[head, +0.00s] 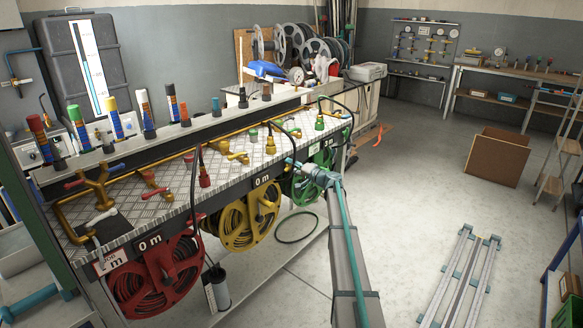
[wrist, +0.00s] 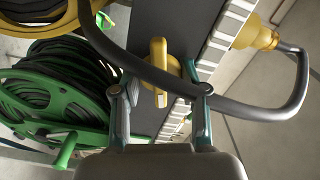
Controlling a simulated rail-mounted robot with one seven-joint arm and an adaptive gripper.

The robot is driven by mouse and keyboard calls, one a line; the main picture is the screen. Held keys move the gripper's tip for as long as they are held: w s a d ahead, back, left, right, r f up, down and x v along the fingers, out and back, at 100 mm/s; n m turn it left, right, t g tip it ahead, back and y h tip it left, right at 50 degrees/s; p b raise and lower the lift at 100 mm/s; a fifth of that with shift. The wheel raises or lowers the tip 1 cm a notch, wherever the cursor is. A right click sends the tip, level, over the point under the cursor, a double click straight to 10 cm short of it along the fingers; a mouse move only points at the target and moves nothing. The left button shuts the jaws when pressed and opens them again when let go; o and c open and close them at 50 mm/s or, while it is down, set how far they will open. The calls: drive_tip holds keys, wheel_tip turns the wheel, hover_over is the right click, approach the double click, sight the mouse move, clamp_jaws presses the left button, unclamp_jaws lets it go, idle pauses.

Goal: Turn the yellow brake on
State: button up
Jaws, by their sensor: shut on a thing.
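The yellow brake (wrist: 159,66), a small yellow lever, stands between my fingertips in the wrist view. It points roughly up and down in that picture, beside the dark front panel. My gripper (wrist: 160,88) is shut on it. In the head view my gripper (head: 292,163) reaches the front panel just right of the yellow hose reel (head: 238,218). There the gripper hides the brake.
A black hose (wrist: 150,72) loops across the wrist view near the fingers. A green reel (wrist: 65,115) lies left, with a yellow fitting (wrist: 257,34) at upper right. A red reel (head: 158,275) hangs further left in the head view. Open floor (head: 420,190) lies right of the arm.

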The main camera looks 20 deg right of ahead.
drive_tip(key=shift+f+m+b, duration=0.15)
drive_tip(key=shift+m+b, duration=0.6)
drive_tip(key=shift+m, duration=1.15)
drive_tip(key=o, duration=1.1)
drive_tip(key=shift+s, duration=0.1)
drive_tip(key=v, duration=1.2)
drive_tip(key=shift+d, duration=0.1)
